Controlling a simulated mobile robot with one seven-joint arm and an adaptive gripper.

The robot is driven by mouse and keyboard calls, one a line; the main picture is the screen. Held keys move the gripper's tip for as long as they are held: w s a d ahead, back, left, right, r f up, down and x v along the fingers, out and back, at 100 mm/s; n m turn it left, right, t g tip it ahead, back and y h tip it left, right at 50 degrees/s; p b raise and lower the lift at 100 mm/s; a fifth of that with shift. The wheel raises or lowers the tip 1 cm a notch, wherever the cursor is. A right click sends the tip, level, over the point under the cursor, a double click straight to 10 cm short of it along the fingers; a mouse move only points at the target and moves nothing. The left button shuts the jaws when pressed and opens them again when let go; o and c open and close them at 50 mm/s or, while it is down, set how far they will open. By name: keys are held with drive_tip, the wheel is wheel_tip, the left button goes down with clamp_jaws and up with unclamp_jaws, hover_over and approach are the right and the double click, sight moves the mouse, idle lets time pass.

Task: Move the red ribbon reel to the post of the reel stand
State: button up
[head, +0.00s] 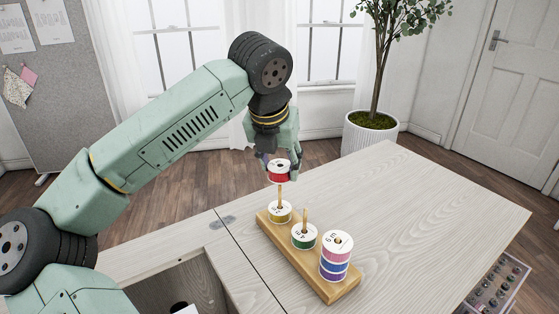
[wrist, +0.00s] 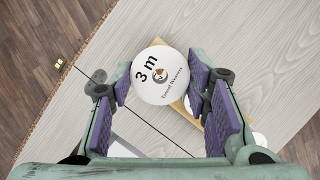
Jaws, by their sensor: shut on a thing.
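The red ribbon reel (head: 279,175) is held level between the fingers of my gripper (head: 281,167), above the far post (head: 280,191) of the wooden reel stand (head: 337,293). The post's shaft shows below the reel; I cannot tell whether its tip is inside the reel's hole. In the wrist view the reel's white top (wrist: 163,76), marked "3 m", sits between the purple finger pads and hides most of the stand (wrist: 181,106). A yellow reel (head: 280,213) sits low on that far post.
A green reel (head: 303,238) is on the middle post, and a pink reel (head: 335,252) tops a stack with purple and blue reels on the near post. The pale tabletop (head: 420,215) is clear to the right. An open recess (head: 185,285) lies at the front left.

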sight(279, 188)
drive_tip(key=shift+f+b, duration=0.6)
drive_tip(key=shift+f, duration=0.1)
drive_tip(key=shift+f+b, duration=1.35)
drive_tip(key=shift+f, duration=0.2)
drive_tip(key=o, duration=1.1)
drive_tip(key=v, duration=1.2)
drive_tip(key=shift+w, duration=0.1)
